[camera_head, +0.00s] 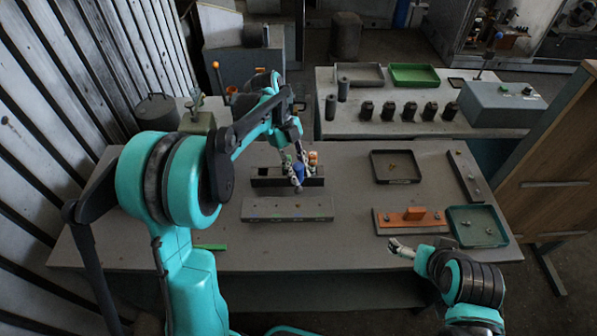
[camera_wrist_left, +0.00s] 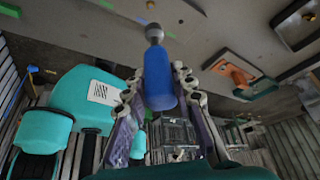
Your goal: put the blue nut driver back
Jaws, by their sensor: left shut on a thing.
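The blue nut driver (camera_head: 298,171) is in my left gripper (camera_head: 298,180), over the dark rack (camera_head: 265,182) in the middle of the table. In the left wrist view, the gripper (camera_wrist_left: 158,84) is shut around the blue handle (camera_wrist_left: 158,70), and the metal end (camera_wrist_left: 154,33) points away toward the table surface. Other tool handles, one orange (camera_head: 313,156), stand close behind the driver. The gripper and driver hide part of the rack, and I cannot tell whether the driver touches it. My right gripper (camera_head: 396,246) is over the table's front right, too small to read.
A grey block (camera_head: 288,209) lies in front of the rack. To the right are a dark tray (camera_head: 395,178), an orange part (camera_head: 402,217) on a plate and a green tray (camera_head: 477,240). A green marker (camera_head: 210,247) lies front left. The table's front centre is clear.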

